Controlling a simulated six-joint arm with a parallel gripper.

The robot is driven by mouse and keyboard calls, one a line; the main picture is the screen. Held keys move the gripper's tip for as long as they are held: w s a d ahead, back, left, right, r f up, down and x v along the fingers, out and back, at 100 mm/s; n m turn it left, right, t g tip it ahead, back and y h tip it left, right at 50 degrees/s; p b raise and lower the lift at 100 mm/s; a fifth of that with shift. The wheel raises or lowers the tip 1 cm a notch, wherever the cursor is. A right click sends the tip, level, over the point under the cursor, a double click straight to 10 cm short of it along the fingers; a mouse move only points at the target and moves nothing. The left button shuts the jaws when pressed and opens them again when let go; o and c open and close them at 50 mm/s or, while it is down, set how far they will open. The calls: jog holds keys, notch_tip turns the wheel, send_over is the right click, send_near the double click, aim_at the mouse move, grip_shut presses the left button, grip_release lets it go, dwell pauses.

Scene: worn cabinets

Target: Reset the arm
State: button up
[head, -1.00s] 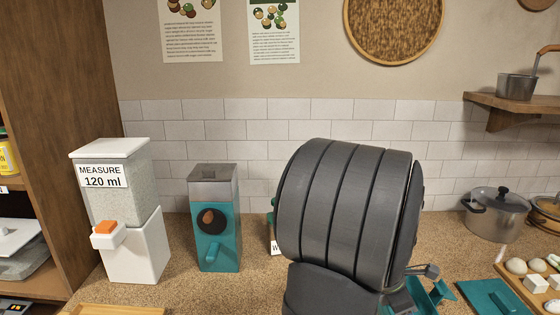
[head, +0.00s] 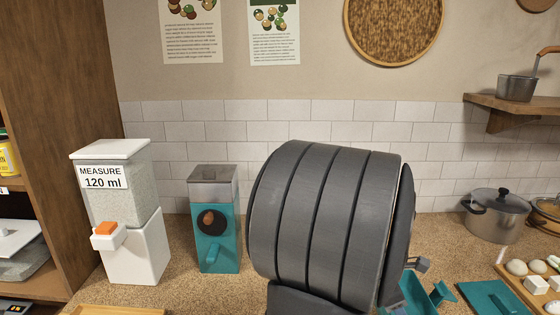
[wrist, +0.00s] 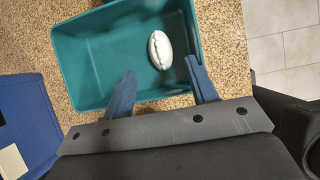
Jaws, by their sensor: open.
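My arm's large dark grey link fills the middle of the head view, and the gripper cannot be made out there. In the wrist view my gripper (wrist: 160,71) has its two blue fingers spread wide apart with nothing between them. A teal bin (wrist: 85,75) lies below the fingers, and a white ribbed oval object (wrist: 160,50) rests inside it towards the right. The fingertips overlap the bin's near side in the picture; their height above it is hard to tell.
A white dispenser (head: 150,245) labelled "MEASURE 120 ml" and a teal machine (head: 220,245) stand left of my arm. At right are a lidded pot (head: 497,215), a teal board (head: 490,297) and a wooden tray (head: 510,275). A blue item (wrist: 25,115) lies left of the bin.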

jog(key=v, duration=0.7)
jog(key=x, duration=1.2)
jog(key=shift+s+f, duration=0.1)
jog(key=shift+d+f, duration=0.15)
jog(key=shift+d, duration=0.05)
notch_tip(320, 180, up, 10)
jog(key=w+a+f, duration=0.2)
jog(key=w+a, duration=0.2)
jog(key=a, duration=0.1)
jog(key=w+a+f, duration=0.2)
jog(key=w+a, duration=0.2)
jog(key=a, duration=0.1)
jog(key=w+a+f, duration=0.3)
jog(key=w+a, duration=0.1)
jog(key=a, duration=0.1)
jog(key=shift+w, duration=0.15)
jog(key=f, duration=0.3)
jog(key=shift+w+a+f, duration=0.2)
jog(key=shift+f, duration=0.15)
jog(key=shift+w+a+r, duration=0.1)
jog(key=shift+a+r, duration=0.35)
jog(key=shift+r, duration=0.25)
